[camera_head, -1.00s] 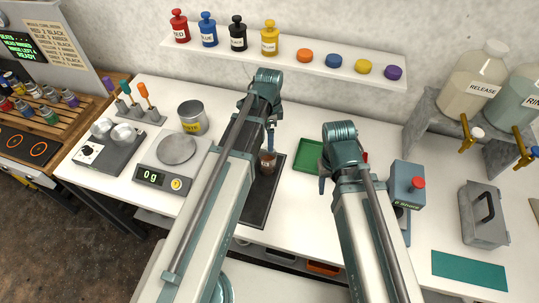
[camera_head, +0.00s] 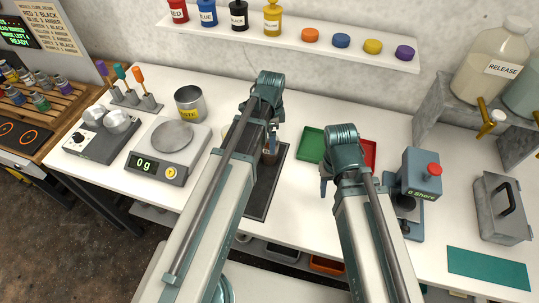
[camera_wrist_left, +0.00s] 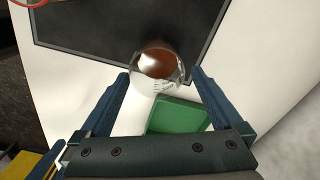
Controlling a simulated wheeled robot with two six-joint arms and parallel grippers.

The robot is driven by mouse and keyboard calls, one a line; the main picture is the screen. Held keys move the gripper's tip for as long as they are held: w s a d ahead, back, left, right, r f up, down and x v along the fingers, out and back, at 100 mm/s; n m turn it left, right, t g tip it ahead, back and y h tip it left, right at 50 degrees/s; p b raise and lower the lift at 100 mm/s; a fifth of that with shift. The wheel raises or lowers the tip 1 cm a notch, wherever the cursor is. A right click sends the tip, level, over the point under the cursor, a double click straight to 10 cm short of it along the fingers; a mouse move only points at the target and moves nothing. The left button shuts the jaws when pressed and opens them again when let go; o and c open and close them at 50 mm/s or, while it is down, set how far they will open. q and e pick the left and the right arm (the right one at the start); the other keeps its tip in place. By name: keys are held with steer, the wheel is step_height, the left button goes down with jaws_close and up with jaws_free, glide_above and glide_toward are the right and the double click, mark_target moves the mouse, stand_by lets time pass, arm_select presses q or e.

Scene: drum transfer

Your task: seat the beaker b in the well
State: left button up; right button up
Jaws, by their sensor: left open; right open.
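A clear glass beaker with brown liquid (camera_head: 270,155) stands upright on the dark mat (camera_head: 262,205), partly hidden by my left gripper. I cannot read a label on it. In the left wrist view the beaker (camera_wrist_left: 158,68) shows between and just beyond the spread fingertips. My left gripper (camera_head: 272,137) is open above and beside it; contact is not visible. It also shows in the left wrist view (camera_wrist_left: 158,84). My right gripper (camera_head: 324,188) is open and empty over the white table, right of the mat. I cannot make out the well.
A green tray (camera_head: 310,145) and a red tray (camera_head: 369,153) lie behind my right gripper. A shore tester (camera_head: 420,175) stands to its right. A scale (camera_head: 160,165) reading 0 g and a can (camera_head: 189,103) stand at left. A grey box (camera_head: 500,210) stands far right.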

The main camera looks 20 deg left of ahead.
arm_select(q)
steer(key=f+b, duration=0.5)
steer(key=shift+s+a+f, duration=0.15)
steer(key=shift+s, duration=0.1)
arm_select(e)
step_height(320, 180, down, 5)
steer(key=shift+f, duration=0.15)
arm_select(q)
steer(key=shift+c, duration=0.2)
steer(key=c, duration=1.4)
